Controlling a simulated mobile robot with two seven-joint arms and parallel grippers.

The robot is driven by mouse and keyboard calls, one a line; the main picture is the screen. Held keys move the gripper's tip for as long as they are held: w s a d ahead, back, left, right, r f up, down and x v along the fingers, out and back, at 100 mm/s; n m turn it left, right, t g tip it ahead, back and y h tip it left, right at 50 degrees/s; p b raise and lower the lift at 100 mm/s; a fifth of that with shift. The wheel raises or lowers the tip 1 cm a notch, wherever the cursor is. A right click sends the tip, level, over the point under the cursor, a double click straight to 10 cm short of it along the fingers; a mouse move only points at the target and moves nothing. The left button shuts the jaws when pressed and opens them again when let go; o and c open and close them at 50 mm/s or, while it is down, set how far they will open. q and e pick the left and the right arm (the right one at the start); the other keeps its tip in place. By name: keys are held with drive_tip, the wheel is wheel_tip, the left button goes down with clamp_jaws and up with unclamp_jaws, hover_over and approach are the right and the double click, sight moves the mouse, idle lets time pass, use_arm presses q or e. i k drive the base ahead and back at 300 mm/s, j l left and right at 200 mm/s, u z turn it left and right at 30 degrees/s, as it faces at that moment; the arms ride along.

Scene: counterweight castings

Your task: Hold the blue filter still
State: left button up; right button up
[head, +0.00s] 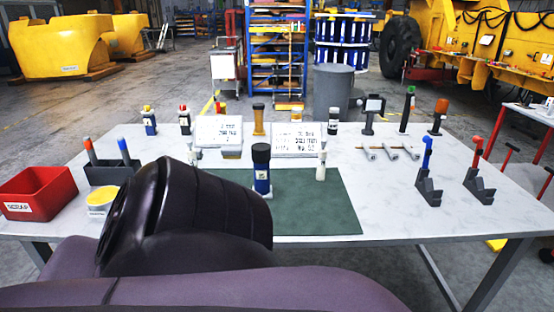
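A blue filter (261,172) with a black cap and a pale label near its base stands upright on the dark green mat (335,205). Its lower left is close to the outline of my dark arm link, which fills the lower left foreground and hides part of the mat. I cannot tell whether the arm touches it. Neither of my grippers shows in the head view.
A small white cylinder (321,167) stands on the mat to the right. Two white sign boards (218,130) stand behind. A red bin (38,194) and a dark holder (110,173) are at left. Dark stands (428,190) are at right. The mat's right part is clear.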

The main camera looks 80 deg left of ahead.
sight(262, 185)
drive_tip(key=u, duration=2.55)
